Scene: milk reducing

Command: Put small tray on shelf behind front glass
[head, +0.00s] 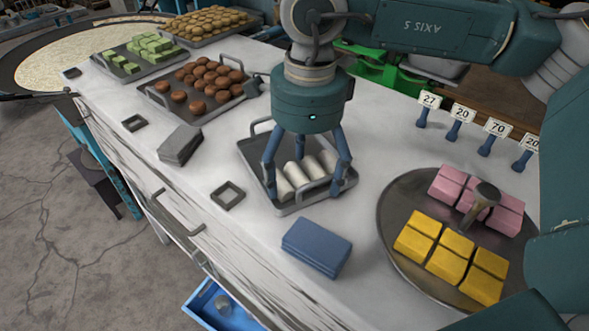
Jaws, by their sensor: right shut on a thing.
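The small grey metal tray (288,209) sits on the white counter in the middle of the head view, with a few white rolls (296,174) in it and wire handles at its ends. My right gripper (306,178) comes down over it from above, its blue fingers reaching to the tray's sides and shut on it. The exact finger contact is partly hidden by the rolls and handle. My left gripper is not in view. I cannot make out a shelf or a front glass.
A tray of brown buns (180,117), a tray of green pieces (117,75) and a tray of cookies stand at the back left. A round platter (393,242) with pink and yellow blocks is to the right. A blue block (316,247) and a grey block (180,146) lie nearby.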

